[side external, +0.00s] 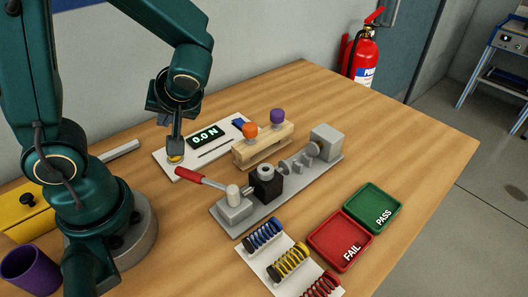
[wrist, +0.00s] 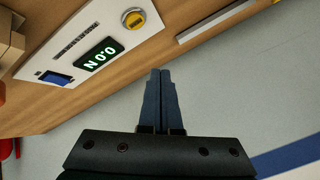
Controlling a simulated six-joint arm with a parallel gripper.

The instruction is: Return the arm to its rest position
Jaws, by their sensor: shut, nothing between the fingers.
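My gripper (side external: 175,153) points down over the left end of a white panel in the side external view. In the wrist view my gripper (wrist: 161,72) is shut with its fingers together and nothing between them. The white panel (side external: 218,152) has a green display reading 0.0 N (side external: 205,136). A yellow round button (side external: 176,159) sits on the panel just below my fingertips in the side external view; I cannot tell whether they touch it there. In the wrist view the button (wrist: 133,19) lies clear of the fingers.
A grey fixture (side external: 235,209) with a red-handled lever (side external: 190,175) stands mid-table. A wooden rack (side external: 262,146) holds orange and purple knobs. Coloured springs (side external: 288,262), a red FAIL tray (side external: 340,240) and a green PASS tray (side external: 373,209) lie in front. A purple cup (side external: 30,269) stands at left.

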